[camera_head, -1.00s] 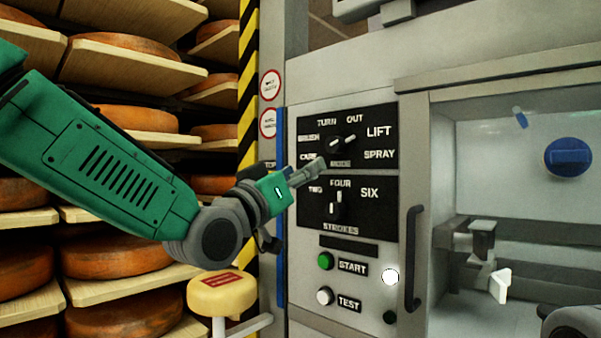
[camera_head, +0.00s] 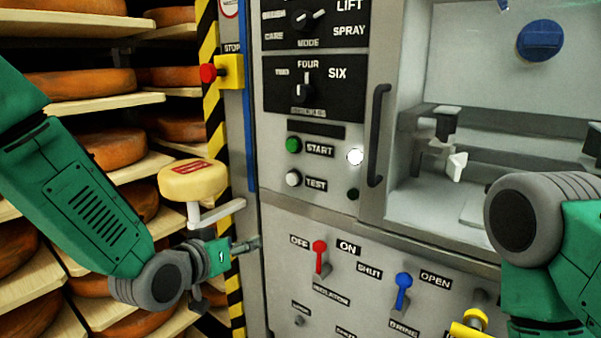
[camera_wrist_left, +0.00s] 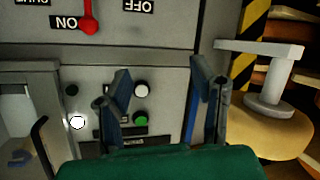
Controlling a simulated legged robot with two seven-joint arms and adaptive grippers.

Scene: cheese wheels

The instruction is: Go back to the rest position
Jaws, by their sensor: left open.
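My left gripper (camera_head: 247,245) is low at the left edge of the machine's front, empty, below the START and TEST buttons and left of the red lever. In the left wrist view its two fingers (camera_wrist_left: 160,85) stand apart with nothing between them. My right arm comes in at the right edge of the head view; its gripper is out of the picture. The control panel (camera_head: 350,95) carries the MODE knob (camera_head: 306,18) and the STROKES knob (camera_head: 303,88). The green START button (camera_head: 293,145) and white TEST button (camera_head: 293,179) sit below.
A pale yellow round pad (camera_head: 193,183) on a bracket stands just above my left gripper. A red stop button (camera_head: 208,73) is on the striped post. Red (camera_head: 319,255) and blue (camera_head: 403,290) levers are on the lower panel. Shelves of cheese wheels (camera_head: 80,84) fill the left.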

